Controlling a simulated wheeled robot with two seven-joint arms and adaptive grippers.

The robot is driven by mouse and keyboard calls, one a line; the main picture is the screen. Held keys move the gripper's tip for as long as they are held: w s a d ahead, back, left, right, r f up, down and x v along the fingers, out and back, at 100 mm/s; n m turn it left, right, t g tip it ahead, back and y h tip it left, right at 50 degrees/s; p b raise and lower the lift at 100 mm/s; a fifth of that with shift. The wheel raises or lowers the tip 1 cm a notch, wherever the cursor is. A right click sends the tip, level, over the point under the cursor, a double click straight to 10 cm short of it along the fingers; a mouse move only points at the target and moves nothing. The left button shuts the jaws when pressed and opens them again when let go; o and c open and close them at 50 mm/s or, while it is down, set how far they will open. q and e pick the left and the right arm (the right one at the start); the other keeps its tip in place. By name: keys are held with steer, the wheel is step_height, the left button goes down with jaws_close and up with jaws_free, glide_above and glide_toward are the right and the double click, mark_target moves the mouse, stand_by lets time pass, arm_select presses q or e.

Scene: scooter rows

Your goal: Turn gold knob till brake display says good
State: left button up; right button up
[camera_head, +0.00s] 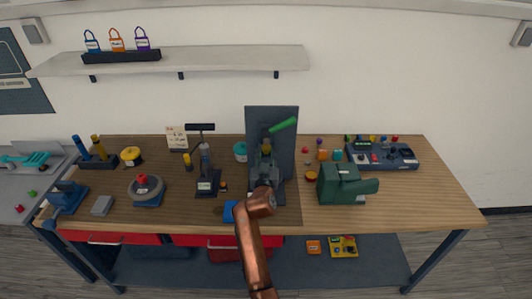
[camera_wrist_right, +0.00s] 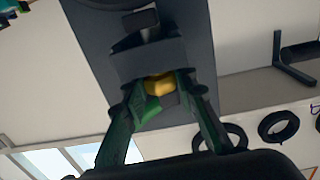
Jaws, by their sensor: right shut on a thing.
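The gold knob (camera_wrist_right: 160,84) shows in the wrist view between the green fingers of my right gripper (camera_wrist_right: 163,96), which is shut on it. In the head view my copper arm reaches up from the bottom, and my right gripper (camera_head: 266,163) is in front of a dark upright panel (camera_head: 284,150). The knob is mostly hidden there by the gripper. A green lever (camera_head: 284,125) sticks out to the upper right on the panel. A black stand with a small pale display (camera_head: 205,186) is left of the panel; its text is too small to read. My left gripper is not in view.
A green machine (camera_head: 343,184) stands close on the right of the panel. A control box (camera_head: 383,156) is farther right. A blue block (camera_head: 229,211) lies near my arm. A grey ring with a red top (camera_head: 144,187) is on the left. The bench's right front is clear.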

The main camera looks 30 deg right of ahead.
mark_target(266, 149)
steer(key=o, duration=1.2)
steer(key=shift+c, duration=0.2)
steer(key=shift+r, duration=0.15)
step_height(266, 149, up, 10)
steer(key=shift+f, duration=0.1)
steer(key=shift+f, duration=0.1)
